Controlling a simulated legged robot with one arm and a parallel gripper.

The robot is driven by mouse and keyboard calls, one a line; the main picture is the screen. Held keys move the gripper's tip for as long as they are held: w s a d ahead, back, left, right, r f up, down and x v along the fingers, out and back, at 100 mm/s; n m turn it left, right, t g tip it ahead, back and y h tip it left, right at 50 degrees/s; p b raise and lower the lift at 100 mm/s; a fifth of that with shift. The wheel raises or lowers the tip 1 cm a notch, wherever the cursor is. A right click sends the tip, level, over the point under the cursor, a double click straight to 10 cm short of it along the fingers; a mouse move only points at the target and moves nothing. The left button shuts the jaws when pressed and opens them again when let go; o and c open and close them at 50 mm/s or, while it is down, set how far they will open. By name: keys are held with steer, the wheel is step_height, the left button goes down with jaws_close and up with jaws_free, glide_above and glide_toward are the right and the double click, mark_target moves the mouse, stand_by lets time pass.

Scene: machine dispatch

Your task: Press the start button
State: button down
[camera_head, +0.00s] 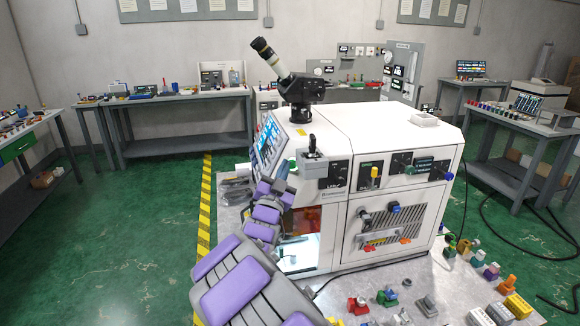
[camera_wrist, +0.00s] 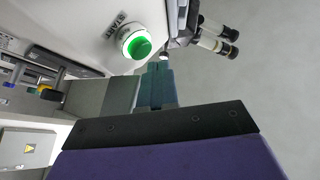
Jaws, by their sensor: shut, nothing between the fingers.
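The start button (camera_wrist: 138,46) is a round green cap in a white ring, on a white machine panel in the wrist view. The word START is printed beside it. My gripper (camera_wrist: 160,68) is shut and empty, its fingertips just to the right of and below the button in the picture. Whether they touch the panel cannot be told. In the head view my purple and grey arm reaches to the front left of the white machine (camera_head: 375,140), by its tilted screen (camera_head: 267,142).
Knobs and coloured small parts lie on the machine's table (camera_head: 330,292). Workbenches (camera_head: 180,97) line the back wall. Green floor is open at left.

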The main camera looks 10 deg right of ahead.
steer(key=s+a, duration=0.1)
steer(key=s+a+r, duration=0.1)
steer(key=s+a, duration=0.1)
steer(key=shift+s+a+r, duration=0.15)
steer(key=shift+a+r, duration=0.05)
steer(key=shift+r, duration=0.1)
stand_by(0.5)
stand_by(0.5)
steer(key=s+a+f+n+g+y, duration=0.2)
steer(key=s+f+n+g+y, duration=0.6)
steer(key=s+f+g+y, duration=0.55)
steer(key=s+d+f+n+g, duration=0.1)
steer(key=s+g, duration=0.1)
steer(key=s, duration=1)
steer(key=s+d+f+n+g+h, duration=0.1)
steer(key=s+f+g, duration=0.1)
steer(key=s, duration=1)
steer(key=s+d+f+n+g, duration=0.1)
steer(key=s+g, duration=0.3)
steer(key=s, duration=0.9)
steer(key=shift+d+f+n+h, duration=0.15)
steer(key=shift+f+n+h, duration=0.2)
steer(key=shift+f, duration=0.15)
